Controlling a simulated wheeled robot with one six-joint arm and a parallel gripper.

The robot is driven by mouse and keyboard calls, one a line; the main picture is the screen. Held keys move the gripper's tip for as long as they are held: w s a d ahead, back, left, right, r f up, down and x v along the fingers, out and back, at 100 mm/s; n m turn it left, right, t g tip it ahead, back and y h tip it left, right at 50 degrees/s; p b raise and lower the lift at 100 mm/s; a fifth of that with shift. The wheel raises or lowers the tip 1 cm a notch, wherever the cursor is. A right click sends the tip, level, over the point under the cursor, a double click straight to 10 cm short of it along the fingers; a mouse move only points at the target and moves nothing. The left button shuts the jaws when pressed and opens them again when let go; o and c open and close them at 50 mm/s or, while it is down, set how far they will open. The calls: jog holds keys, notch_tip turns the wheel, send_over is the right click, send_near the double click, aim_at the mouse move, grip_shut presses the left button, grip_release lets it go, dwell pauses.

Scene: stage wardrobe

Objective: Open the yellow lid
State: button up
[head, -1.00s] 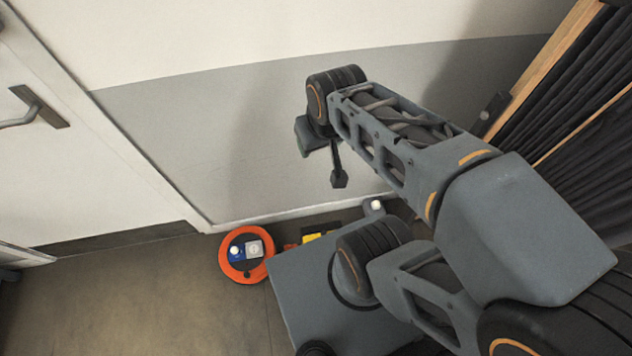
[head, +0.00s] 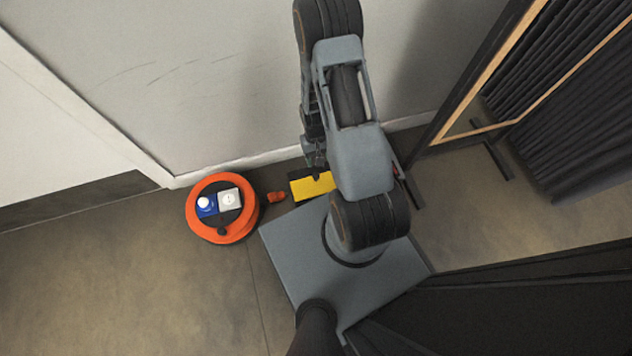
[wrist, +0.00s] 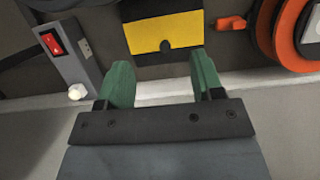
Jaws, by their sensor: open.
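The yellow lid (head: 312,186) lies flat and looks shut, on the floor beside the wall in the head view; my arm hides its right part. In the wrist view the yellow lid (wrist: 164,32) is ahead of the fingertips, with a dark round notch or knob at its near edge. My gripper (wrist: 163,75) is open and empty, its two green fingers apart, pointing at the lid's near edge without visibly touching it. In the head view my gripper (head: 316,165) shows only partly, just above the lid's wall-side edge.
A wood-framed mirror or rack (head: 474,80) stands at right. The wall is close behind the lid.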

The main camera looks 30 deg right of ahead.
notch_tip(320, 180, down, 10)
jog(key=f+b, duration=0.1)
jog(key=b, duration=0.1)
jog(key=t, duration=0.3)
send_over(316, 174)
jog(key=f, duration=0.2)
jog(key=shift+h, duration=0.4)
notch_tip(316, 174, down, 13)
jog(key=b, duration=0.6)
jog(key=shift+s+r, duration=0.1)
jog(key=shift+c, duration=0.4)
grip_shut()
